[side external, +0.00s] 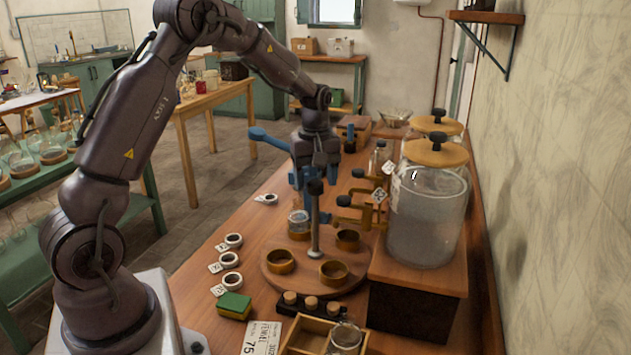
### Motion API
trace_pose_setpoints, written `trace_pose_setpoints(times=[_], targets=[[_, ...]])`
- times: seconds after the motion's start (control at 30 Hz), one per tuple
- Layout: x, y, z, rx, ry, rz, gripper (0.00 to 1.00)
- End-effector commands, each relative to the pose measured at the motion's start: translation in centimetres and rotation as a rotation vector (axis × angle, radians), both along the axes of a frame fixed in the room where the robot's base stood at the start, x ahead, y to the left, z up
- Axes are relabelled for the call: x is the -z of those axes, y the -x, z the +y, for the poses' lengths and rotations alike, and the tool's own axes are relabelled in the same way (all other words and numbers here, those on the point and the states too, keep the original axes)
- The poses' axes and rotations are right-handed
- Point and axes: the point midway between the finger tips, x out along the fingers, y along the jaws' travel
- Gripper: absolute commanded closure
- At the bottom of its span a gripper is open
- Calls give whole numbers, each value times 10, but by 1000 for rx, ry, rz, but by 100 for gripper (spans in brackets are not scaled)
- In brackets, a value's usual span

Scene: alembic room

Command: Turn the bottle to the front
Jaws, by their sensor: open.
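A small clear glass bottle (298,219) stands in a wooden ring holder at the back left of a round wooden turntable (303,279). Three other ring holders, at the right (347,239), front left (280,261) and front right (333,272), look empty. My gripper (306,186) points down, open, just behind and above the bottle and near the knob. Its blue parts overlap the post in this view, so I cannot tell whether it touches anything.
Large lidded glass jars (427,215) with brass taps (358,212) stand on a wooden box (420,275) at right. Several white rings with tags (231,259), a green-yellow sponge (234,305), a rack of corks (308,304) and a wooden tray (300,341) lie left and in front.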

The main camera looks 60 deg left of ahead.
Motion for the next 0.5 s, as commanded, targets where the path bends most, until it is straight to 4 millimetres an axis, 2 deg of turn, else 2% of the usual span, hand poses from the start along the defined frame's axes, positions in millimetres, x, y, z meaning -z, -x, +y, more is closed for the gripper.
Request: trace_pose_setpoints(times=[0.13, 0.4, 0.5], targets=[[9, 0, 0, 0, 0, 0, 37], [9, 0, 0, 0, 0, -1, 37], [9, 0, 0, 0, 0, -1, 60]])
